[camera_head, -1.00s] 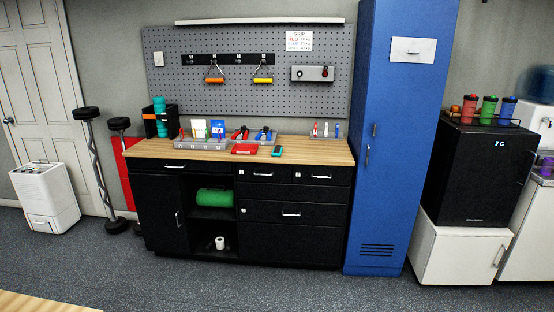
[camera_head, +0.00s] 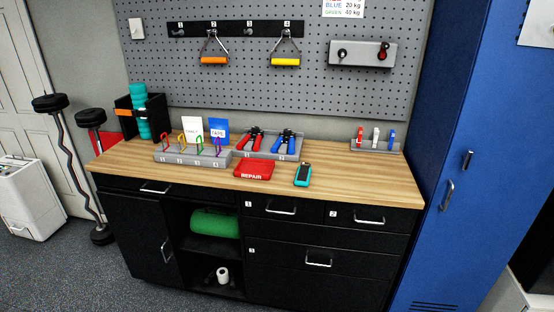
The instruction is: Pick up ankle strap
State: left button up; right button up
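I cannot make out an ankle strap for sure in the head view. A black holder (camera_head: 157,110) stands at the left end of the wooden counter (camera_head: 340,185), with a teal rolled item (camera_head: 139,98) and an orange-banded dark piece (camera_head: 124,112) at it. A small teal and black item (camera_head: 302,175) lies near the counter's middle, right of a red tray (camera_head: 255,169) marked REPAIR. Neither of my grippers is in view.
Grey racks hold colored loops (camera_head: 190,158), red and blue hand grippers (camera_head: 285,140) and small clips (camera_head: 375,145). Two handles (camera_head: 285,60) hang on the pegboard. A green roll (camera_head: 214,222) lies in the open shelf. A blue locker (camera_head: 480,150) stands right. Floor shows at lower left.

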aim_at(302, 178)
jog(key=i+j+u, duration=0.1)
jog(key=i+u, duration=0.2)
jog(key=i, duration=0.7)
